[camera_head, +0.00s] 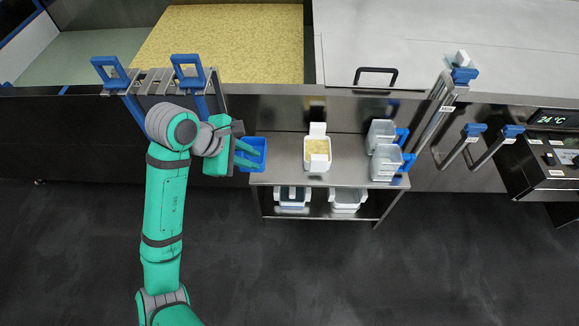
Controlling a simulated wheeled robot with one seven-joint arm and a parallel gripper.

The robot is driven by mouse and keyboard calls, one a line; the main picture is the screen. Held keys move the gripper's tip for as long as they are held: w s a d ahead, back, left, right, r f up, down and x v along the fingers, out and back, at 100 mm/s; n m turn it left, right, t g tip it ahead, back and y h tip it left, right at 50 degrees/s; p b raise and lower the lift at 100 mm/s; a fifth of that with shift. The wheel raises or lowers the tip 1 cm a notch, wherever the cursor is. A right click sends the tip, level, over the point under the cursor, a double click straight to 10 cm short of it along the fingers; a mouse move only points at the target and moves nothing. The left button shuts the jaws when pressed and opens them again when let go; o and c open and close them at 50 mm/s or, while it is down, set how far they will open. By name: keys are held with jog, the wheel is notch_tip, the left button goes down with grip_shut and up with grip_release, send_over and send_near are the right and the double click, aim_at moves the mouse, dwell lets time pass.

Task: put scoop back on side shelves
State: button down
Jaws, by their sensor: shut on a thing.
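My gripper (244,153) is at the left end of the side shelves and is shut on a blue scoop (261,145). The scoop looks like a small open blue box. It is at the left edge of the shelves' upper board, and I cannot tell whether it touches the board. The fingers and wrist hide part of its left side and its grip. The side shelves (345,177) are a low steel unit with an upper and a lower board.
On the upper board stand a white tub (317,163) with yellow contents and two clear jugs (382,134) with blue handles. White containers (348,198) sit below. Behind are a vat with yellow curd (225,45) and a steel cover (450,50). Blue-handled tools (460,145) hang at right.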

jog(key=w+d+f, duration=0.5)
jog(key=d+f, duration=0.5)
jog(key=f, duration=0.2)
jog(key=shift+w+d, duration=0.15)
jog(key=shift+d, duration=0.1)
jog(key=shift+f, duration=0.1)
jog(key=c, duration=1.6)
grip_release()
jog(key=shift+c, duration=0.2)
